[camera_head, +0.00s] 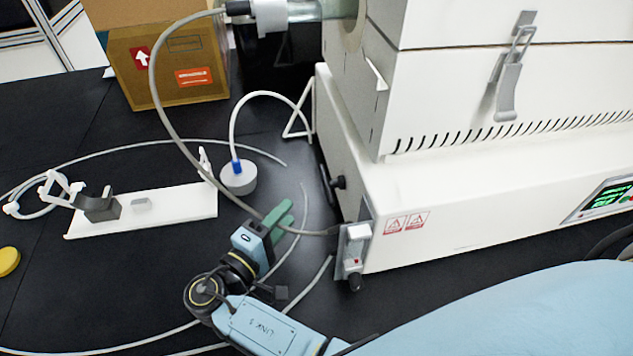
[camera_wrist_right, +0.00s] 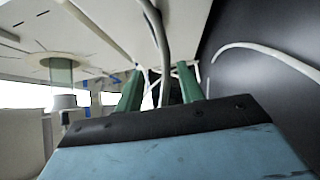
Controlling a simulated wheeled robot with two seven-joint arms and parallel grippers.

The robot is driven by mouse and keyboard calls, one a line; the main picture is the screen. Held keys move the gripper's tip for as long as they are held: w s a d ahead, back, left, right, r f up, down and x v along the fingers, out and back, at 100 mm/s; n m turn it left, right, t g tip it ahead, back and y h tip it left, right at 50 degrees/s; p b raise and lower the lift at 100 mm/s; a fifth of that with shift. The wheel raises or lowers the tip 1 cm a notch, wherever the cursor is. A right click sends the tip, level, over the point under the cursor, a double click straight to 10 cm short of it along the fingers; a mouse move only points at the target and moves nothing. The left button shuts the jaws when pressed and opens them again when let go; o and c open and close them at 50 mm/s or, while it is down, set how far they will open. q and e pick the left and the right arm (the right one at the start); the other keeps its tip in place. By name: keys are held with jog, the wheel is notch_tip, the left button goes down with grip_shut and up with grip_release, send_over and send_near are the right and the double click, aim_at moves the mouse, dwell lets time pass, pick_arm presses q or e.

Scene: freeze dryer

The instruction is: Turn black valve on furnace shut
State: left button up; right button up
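The white furnace (camera_head: 500,205) fills the right of the head view. A small black knob (camera_head: 338,182) sticks out of its left side. I cannot make out a knob clearly there. My left gripper is not in view.
A grey hose (camera_head: 155,80) loops past my right gripper to the flow meter. A grey round weight (camera_head: 238,178) with a white tube and a white stand (camera_head: 175,205) are to the left. A cardboard box (camera_head: 170,65) stands behind.

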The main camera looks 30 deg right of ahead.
aim_at(334, 184)
jog(key=p+x, duration=0.1)
jog(key=x, duration=1.1)
jog(key=shift+w+d+p, duration=0.15)
jog(key=shift+w+p, duration=0.05)
jog(key=shift+p, duration=0.1)
grip_shut()
